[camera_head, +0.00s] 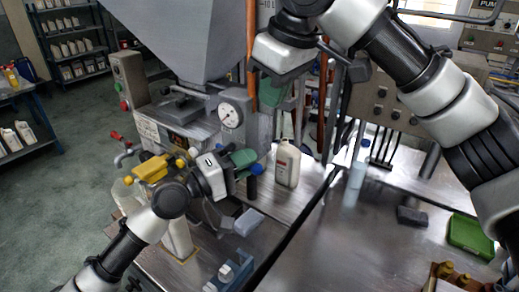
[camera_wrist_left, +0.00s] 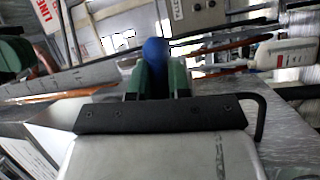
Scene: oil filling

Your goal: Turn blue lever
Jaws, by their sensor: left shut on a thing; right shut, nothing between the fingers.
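The blue lever (camera_wrist_left: 155,52) shows in the left wrist view as a rounded blue end. It stands between the two green fingers of my left gripper (camera_wrist_left: 153,80), which is shut on it. In the head view my left gripper (camera_head: 246,164) is at the front of the filling machine, and the blue lever cannot be made out clearly behind the fingers. My right gripper (camera_head: 273,92) is raised in front of the machine, above and right of the left one. Its green fingers are shut and empty.
A white bottle (camera_head: 287,163) stands right of my left gripper. A green tray (camera_head: 470,236) lies at the right. The metal table's middle is fairly clear.

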